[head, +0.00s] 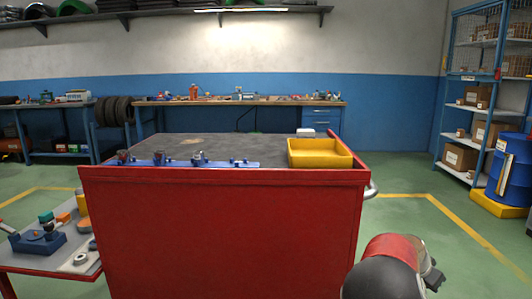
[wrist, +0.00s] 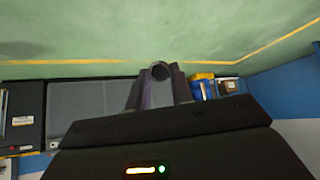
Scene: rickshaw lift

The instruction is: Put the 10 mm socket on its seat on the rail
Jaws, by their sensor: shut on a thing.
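My gripper (wrist: 159,82) is shut on a small dark round socket (wrist: 160,71), whose open end shows between the fingertips in the wrist view. Its size marking cannot be read. In the head view my gripper (head: 434,277) is at the lower right, beside the red cart and below its top; the socket cannot be made out there. The blue rail (head: 180,164) lies along the near edge of the cart top, left of centre. Several small dark and metallic pieces stand along it. Which place on it is the 10 mm seat cannot be told.
A yellow tray (head: 320,160) sits on the right of the red cart (head: 225,230). The cart's handle (head: 372,189) sticks out at its right side. A lower side table (head: 40,277) with parts stands at left. Open green floor lies right of the cart.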

